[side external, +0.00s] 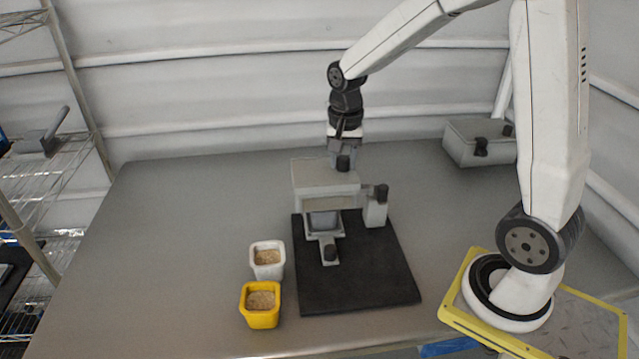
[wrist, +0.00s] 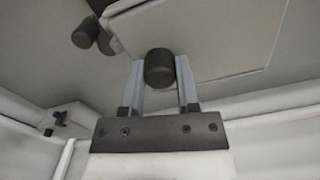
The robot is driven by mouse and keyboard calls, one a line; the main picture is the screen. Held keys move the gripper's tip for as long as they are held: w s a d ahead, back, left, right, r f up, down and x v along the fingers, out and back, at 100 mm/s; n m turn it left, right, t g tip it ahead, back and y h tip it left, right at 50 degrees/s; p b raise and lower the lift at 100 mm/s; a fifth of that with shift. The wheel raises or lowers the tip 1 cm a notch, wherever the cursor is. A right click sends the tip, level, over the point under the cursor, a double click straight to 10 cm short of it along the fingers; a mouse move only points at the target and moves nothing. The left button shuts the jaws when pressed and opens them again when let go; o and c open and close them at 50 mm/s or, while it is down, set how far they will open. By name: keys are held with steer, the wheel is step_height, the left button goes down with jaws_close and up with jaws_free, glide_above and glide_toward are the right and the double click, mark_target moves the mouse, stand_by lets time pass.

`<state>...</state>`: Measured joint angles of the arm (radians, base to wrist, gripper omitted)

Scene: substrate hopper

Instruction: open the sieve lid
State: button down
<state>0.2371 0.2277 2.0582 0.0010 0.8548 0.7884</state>
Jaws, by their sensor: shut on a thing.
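The grey hopper device (side external: 328,203) stands on a black base board (side external: 360,285). Its lid (side external: 320,174) is a light grey plate on top, with a dark knob (side external: 343,164) at its back right edge. My gripper (side external: 342,157) comes down from above and is shut on this knob. In the wrist view, the two fingers of my gripper (wrist: 160,75) stand on either side of the dark round knob (wrist: 159,68), and the lid plate (wrist: 215,38) extends beyond it. I cannot tell whether the lid is raised at all.
A white cup (side external: 266,272) and yellow cup (side external: 261,320) hold grains at left. A grey box (side external: 480,143) stands back right. The table's left is clear.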

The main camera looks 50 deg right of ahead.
mark_target(294, 172)
steer(key=shift+w+a, duration=0.1)
steer(key=shift+w, duration=0.05)
steer(key=w+a, duration=0.7)
steer(key=shift+w, duration=0.1)
stand_by(0.4)
steer(key=shift+c, duration=1.7)
jaws_free()
steer(key=shift+r, duration=0.1)
step_height(294, 172, up, 8)
steer(key=shift+f, duration=0.25)
steer(key=s+a+f+n+t, duration=0.1)
steer(key=s+f+n+t, duration=0.1)
steer(key=s+f+n, duration=0.9)
steer(key=s+f, duration=0.1)
steer(key=s, duration=0.4)
steer(key=shift+a+f+n+t, duration=0.3)
steer(key=shift+a+n, duration=0.05)
steer(key=shift+n, duration=0.05)
